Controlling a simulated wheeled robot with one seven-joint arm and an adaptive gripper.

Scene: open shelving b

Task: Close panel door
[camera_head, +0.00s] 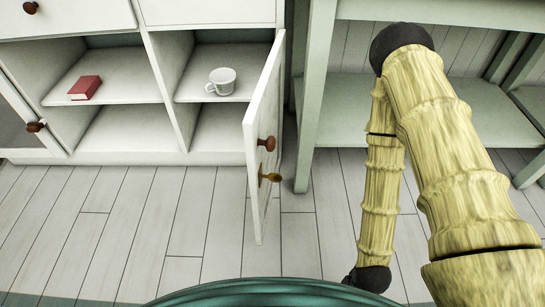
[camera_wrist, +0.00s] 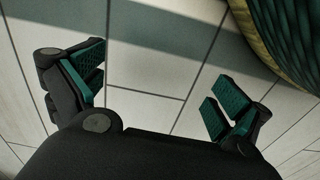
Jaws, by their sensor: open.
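The white panel door (camera_head: 262,120) of the low cabinet stands open. It is attached on the cabinet's right side and juts out toward me. A brown round knob (camera_head: 267,143) and a brass-coloured knob or latch (camera_head: 270,176) are on it. My gripper (camera_wrist: 156,82) is open and empty in the wrist view, with its teal-padded fingers spread above the floor. In the head view, my arm comes down on the right of the door, and its dark lower end is apart from the door; the fingers do not show there. The door is not visible in the wrist view.
The open compartments hold a white mug (camera_head: 222,80) and a red book (camera_head: 85,87). A pale green shelf unit (camera_head: 314,100) stands right of the door, behind my arm. The plank floor (camera_head: 110,215) left of the door is clear.

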